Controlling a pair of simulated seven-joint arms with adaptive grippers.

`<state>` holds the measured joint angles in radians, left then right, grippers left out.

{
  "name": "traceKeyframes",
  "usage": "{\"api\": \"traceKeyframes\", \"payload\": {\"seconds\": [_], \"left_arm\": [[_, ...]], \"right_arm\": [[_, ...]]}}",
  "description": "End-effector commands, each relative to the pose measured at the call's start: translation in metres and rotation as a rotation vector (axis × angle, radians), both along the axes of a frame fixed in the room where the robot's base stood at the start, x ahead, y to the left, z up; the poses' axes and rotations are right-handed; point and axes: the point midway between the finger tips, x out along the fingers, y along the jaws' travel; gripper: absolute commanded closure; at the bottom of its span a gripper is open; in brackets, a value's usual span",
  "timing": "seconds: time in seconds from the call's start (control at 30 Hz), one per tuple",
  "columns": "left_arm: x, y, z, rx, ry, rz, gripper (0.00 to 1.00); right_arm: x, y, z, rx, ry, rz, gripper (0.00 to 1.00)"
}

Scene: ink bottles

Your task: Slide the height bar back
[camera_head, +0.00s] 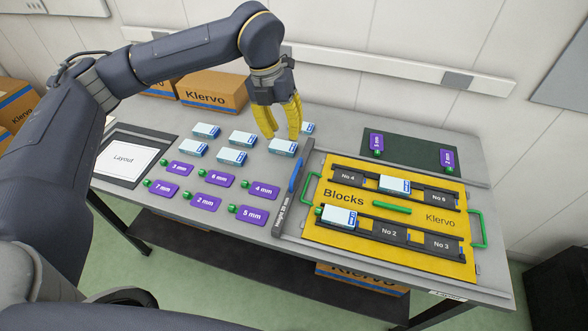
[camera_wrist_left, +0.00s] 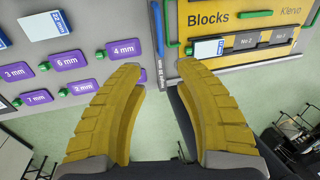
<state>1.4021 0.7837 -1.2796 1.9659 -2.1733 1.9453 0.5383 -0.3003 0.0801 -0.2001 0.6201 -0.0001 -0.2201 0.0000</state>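The height bar (camera_head: 283,214) is a long dark grey bar marked in mm, with a blue piece (camera_head: 295,176) along it. It lies on the table against the left side of the yellow Blocks tray (camera_head: 320,233). It also shows in the left wrist view (camera_wrist_left: 162,73), upright in the picture beyond the gap between the fingers. My left gripper (camera_head: 283,137) has yellow fingers spread apart with nothing between them. In the head view it hangs over the rear of the table, by the white-and-blue boxes, left of the bar's far end. My right gripper is not in view.
Several white-and-blue boxes (camera_head: 232,157) and purple mm tags (camera_head: 202,202) with green knobs lie left of the bar. The tray holds two boxes and has green handles (camera_head: 477,229). A dark green mat (camera_head: 410,152) lies behind it. Klervo cartons (camera_head: 212,91) stand at the back.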

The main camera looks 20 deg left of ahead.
Motion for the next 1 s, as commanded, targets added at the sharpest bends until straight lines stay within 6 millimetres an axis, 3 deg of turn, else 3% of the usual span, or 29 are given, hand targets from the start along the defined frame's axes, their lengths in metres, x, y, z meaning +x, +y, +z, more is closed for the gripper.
{"api": "traceKeyframes", "payload": {"seconds": [0.6,1.0], "left_arm": [[-0.001,-0.022,-0.108,-0.002,0.004,-0.001,0.68],[0.000,-0.027,-0.138,-0.001,0.002,0.001,0.68]], "right_arm": [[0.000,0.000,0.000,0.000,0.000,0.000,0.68],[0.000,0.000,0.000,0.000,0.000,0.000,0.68]]}}
